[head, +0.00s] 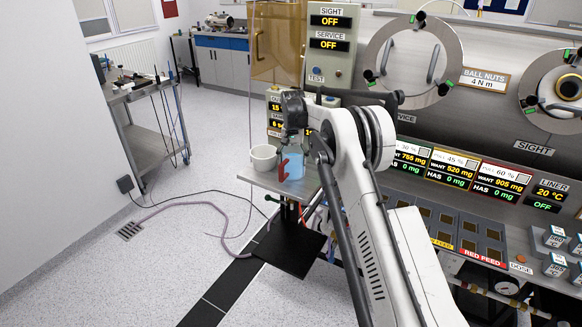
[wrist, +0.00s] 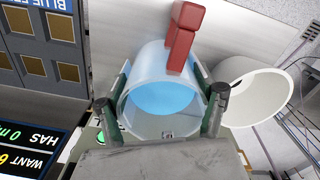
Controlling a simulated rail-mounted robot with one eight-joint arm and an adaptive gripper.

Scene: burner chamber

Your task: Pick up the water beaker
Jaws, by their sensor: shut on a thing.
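The water beaker (head: 296,168) is a pale, see-through cup with light blue water in it and a red handle. In the head view it is at the small grey side shelf (head: 258,180), below my gripper (head: 291,146). In the wrist view my gripper (wrist: 162,98) has one finger on each side of the beaker (wrist: 148,62) and is shut on its wall. The red handle (wrist: 184,35) points away from my palm. Whether the beaker's base touches the shelf I cannot tell.
A white cup (head: 264,158) stands close to the beaker's left; it also shows in the wrist view (wrist: 258,92). The burner panel (head: 455,168) with displays and round ports fills the right. A grey cart (head: 150,125) stands at left. The floor between is open, with a loose hose.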

